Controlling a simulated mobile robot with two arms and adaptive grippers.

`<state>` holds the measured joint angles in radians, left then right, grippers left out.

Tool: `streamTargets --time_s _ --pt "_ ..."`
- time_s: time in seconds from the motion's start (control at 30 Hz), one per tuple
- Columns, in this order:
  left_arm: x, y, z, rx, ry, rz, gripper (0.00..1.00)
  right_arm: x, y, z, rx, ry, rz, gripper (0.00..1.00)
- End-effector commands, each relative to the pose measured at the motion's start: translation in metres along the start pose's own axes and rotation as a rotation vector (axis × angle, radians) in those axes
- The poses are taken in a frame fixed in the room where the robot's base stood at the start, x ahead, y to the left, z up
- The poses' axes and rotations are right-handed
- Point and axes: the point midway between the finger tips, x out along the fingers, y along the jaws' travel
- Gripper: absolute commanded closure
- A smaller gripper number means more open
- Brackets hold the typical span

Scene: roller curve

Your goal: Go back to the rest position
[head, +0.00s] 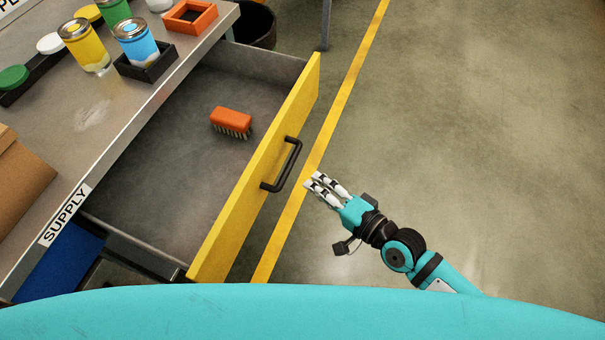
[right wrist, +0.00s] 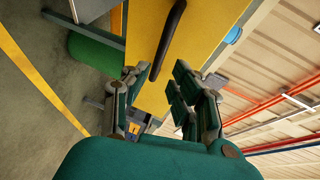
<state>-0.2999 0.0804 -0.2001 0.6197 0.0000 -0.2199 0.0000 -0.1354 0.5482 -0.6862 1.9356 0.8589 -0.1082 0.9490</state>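My right gripper (head: 322,184) is open and empty, just right of the black drawer handle (head: 283,165) in the head view, and apart from it. In the right wrist view the fingers of this gripper (right wrist: 161,75) stand apart, with the yellow drawer front (right wrist: 190,45) and the dark handle (right wrist: 168,40) beyond them. The drawer (head: 243,188) is pulled out from the supply bench. An orange brush (head: 231,120) lies on its floor, bristles toward the lower side. My left gripper is not in view.
The supply bench (head: 95,118) holds a yellow can (head: 84,50), a blue can (head: 136,45) in a black holder and an orange square tray (head: 190,17). A dark bin (head: 258,25) stands past the drawer. The floor (head: 470,130) to the right is clear.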

Motion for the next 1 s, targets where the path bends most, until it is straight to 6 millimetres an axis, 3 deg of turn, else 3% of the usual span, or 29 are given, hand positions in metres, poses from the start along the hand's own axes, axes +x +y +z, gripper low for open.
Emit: streamTargets --time_s 0.2,0.8,0.87,0.93,1.0 --pt "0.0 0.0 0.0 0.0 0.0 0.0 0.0 -0.02 0.001 0.0 0.0 0.0 0.001 0.75" --pt "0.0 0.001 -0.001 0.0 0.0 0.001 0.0 -0.021 0.001 -0.001 -0.002 0.002 0.002 0.75" --pt "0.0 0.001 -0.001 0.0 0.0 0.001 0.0 -0.02 0.007 -0.004 -0.015 0.01 0.014 0.75" --pt "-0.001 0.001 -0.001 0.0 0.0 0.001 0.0 -0.018 0.026 -0.012 -0.056 0.033 0.049 0.75" --pt "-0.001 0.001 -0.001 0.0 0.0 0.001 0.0 -0.018 0.057 -0.025 -0.125 0.067 0.113 0.75"
